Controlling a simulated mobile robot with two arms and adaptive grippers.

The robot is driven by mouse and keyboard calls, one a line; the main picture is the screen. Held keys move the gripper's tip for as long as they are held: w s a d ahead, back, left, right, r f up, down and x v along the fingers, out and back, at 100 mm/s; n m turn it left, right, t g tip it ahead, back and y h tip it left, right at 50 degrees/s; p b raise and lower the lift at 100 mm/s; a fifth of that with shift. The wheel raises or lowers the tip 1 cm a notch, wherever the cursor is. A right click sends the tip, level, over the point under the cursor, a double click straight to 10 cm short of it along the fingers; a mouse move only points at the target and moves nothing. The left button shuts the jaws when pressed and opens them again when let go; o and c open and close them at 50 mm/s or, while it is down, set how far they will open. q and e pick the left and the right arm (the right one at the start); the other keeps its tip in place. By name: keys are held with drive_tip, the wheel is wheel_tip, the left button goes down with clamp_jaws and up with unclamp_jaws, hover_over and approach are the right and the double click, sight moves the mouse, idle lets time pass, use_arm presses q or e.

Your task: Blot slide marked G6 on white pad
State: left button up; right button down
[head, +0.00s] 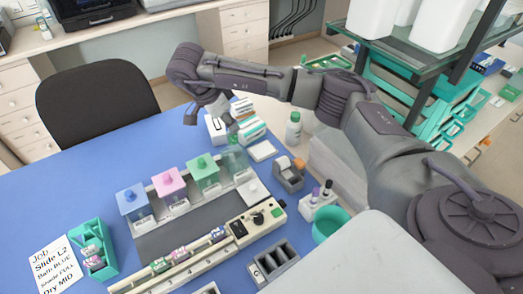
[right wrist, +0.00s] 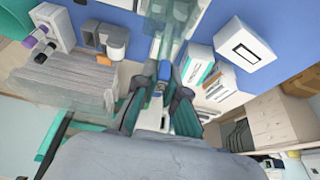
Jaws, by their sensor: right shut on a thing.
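My right gripper (head: 228,122) is over the far edge of the blue table, beside the white boxes. In the right wrist view the right gripper (right wrist: 161,90) is shut on a small narrow piece with a blue end (right wrist: 164,70), which looks like a slide; no marking on it is readable. My left gripper is not in view.
Several slides lie on a rail (head: 150,280). A tape dispenser (head: 288,176), white bottle (head: 293,130) and teal cup (head: 331,224) stand at right. A job card (head: 55,265) reads "Slide L2".

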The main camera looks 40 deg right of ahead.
drive_tip(key=shift+d+f+n, duration=0.35)
drive_tip(key=shift+d+n, duration=0.05)
drive_tip(key=shift+d, duration=0.05)
drive_tip(key=shift+w+d+f+n+t+b, duration=0.3)
drive_tip(key=shift+d+f+n+b, duration=0.55)
drive_tip(key=shift+d+f, duration=0.75)
drive_tip(key=shift+w+d+f+n+t+b, duration=0.2)
drive_tip(key=shift+d+f+n+t+b, duration=0.45)
drive_tip(key=shift+d+f, duration=0.95)
drive_tip(key=shift+w+d+f+n+t+b, duration=0.2)
drive_tip(key=shift+d+f+n+b, duration=0.8)
drive_tip(key=shift+d, duration=1)
drive_tip(key=shift+f, duration=0.65)
drive_tip(key=shift+s+a+f, duration=0.1)
drive_tip(key=shift+f, duration=0.1)
drive_tip(key=shift+r+p, duration=0.4)
drive_tip(key=shift+r, duration=0.55)
drive_tip(key=shift+r+p, duration=1.35)
drive_tip(key=shift+r, duration=0.85)
